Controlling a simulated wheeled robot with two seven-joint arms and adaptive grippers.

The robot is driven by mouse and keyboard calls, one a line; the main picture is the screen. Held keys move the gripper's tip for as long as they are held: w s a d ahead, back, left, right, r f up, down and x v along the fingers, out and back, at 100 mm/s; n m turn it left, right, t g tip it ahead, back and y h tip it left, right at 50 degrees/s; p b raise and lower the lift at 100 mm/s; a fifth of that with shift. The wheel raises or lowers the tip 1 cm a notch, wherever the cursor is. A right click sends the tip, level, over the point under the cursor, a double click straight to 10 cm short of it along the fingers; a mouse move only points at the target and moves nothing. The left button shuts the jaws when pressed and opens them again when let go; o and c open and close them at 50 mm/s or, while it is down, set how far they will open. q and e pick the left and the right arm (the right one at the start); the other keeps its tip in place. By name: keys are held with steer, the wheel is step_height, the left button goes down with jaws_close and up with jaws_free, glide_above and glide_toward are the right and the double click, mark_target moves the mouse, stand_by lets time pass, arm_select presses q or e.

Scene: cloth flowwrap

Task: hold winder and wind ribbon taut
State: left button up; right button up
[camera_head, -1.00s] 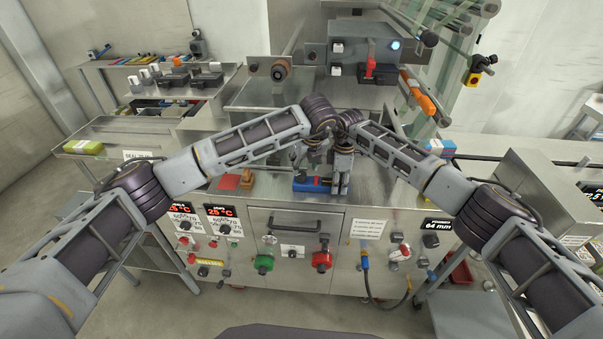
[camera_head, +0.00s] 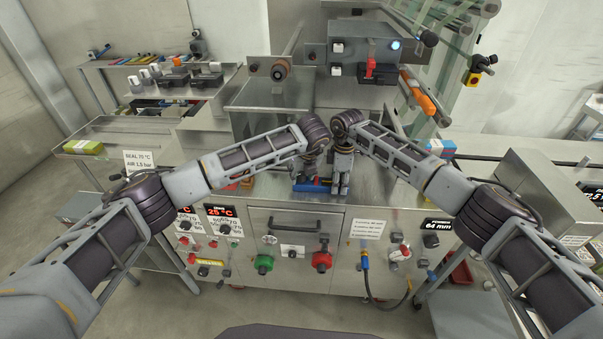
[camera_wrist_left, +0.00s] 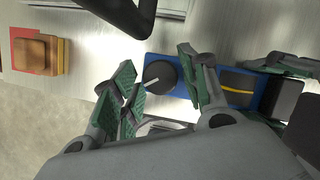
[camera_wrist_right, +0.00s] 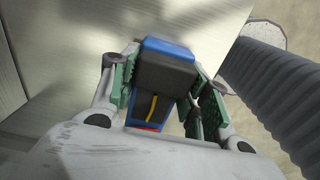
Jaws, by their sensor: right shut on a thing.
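The winder is a small blue device (camera_head: 312,187) on the steel bench top. The left wrist view shows its round black knob (camera_wrist_left: 160,76) with a light crank pin, and a yellow ribbon strip (camera_wrist_left: 236,90) along its blue body. My left gripper (camera_wrist_left: 160,85) is open, its green-padded fingers either side of the knob; contact is not clear. My right gripper (camera_wrist_right: 160,85) is shut on the winder's body. The right wrist view shows a black block (camera_wrist_right: 166,68) and yellow strip (camera_wrist_right: 151,105) between its pads. In the head view the grippers partly hide the winder.
A brown block on a red pad (camera_wrist_left: 35,55) lies left of the winder. A black door handle (camera_head: 292,219), a green knob (camera_head: 264,262) and a red knob (camera_head: 322,260) are on the bench front. A machine head (camera_head: 362,52) stands behind.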

arm_select(q)
steer(key=c, duration=0.7)
steer(key=shift+m+h, duration=0.6)
steer(key=shift+m, duration=0.8)
steer(key=shift+c, duration=0.2)
steer(key=o, duration=0.8)
steer(key=shift+c, duration=0.2)
steer(key=shift+r, duration=0.15)
